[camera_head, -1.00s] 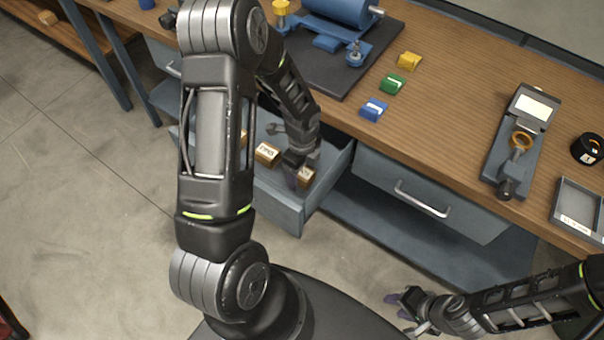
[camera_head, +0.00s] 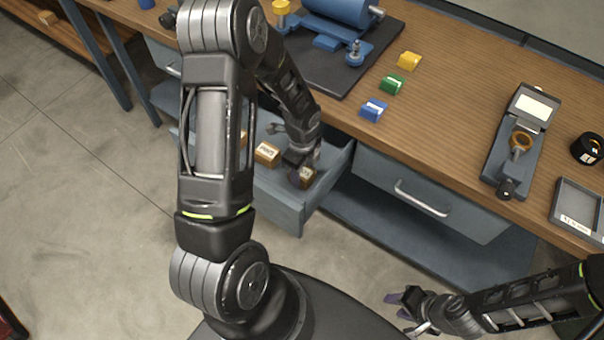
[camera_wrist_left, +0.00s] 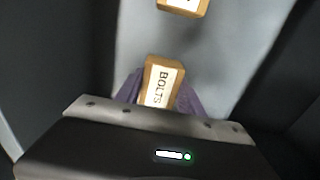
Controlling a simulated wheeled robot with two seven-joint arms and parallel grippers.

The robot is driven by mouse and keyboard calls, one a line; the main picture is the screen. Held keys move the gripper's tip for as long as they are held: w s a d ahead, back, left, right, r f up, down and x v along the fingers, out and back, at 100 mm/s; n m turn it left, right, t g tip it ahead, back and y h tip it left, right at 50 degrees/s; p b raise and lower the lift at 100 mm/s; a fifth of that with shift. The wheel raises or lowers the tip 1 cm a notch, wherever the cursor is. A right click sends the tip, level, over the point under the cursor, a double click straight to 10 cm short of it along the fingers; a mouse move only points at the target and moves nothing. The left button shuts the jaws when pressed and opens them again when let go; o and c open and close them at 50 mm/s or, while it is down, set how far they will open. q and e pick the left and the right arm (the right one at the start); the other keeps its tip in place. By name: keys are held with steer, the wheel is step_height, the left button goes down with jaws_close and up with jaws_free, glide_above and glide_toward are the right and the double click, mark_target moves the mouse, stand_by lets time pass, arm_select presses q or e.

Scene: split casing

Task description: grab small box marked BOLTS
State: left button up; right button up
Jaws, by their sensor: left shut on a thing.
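The small box marked BOLTS (camera_wrist_left: 161,83) is cardboard brown with a white label and sits between the purple fingers of my left gripper (camera_wrist_left: 162,98). In the head view the BOLTS box (camera_head: 308,174) is at the right end of the open drawer. My left gripper (camera_head: 299,175) reaches down into that drawer (camera_head: 284,207) and is shut on the box. I cannot tell whether the box touches the drawer floor. My right gripper (camera_head: 398,304) is at the lower right over the floor, away from the bench; its fingers appear spread.
Another small labelled box (camera_head: 266,152) lies in the drawer left of my left gripper; it also shows in the wrist view (camera_wrist_left: 184,5). A closed drawer (camera_head: 432,193) is to the right. Blue (camera_head: 374,109), green (camera_head: 391,85) and yellow (camera_head: 409,61) blocks stand on the bench top.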

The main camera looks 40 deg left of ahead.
mark_target(302, 171)
arm_select(q)
jaws_close()
steer(key=shift+r, duration=0.1)
step_height(302, 171, up, 10)
steer(key=shift+f, duration=0.1)
stand_by(0.4)
stand_by(0.5)
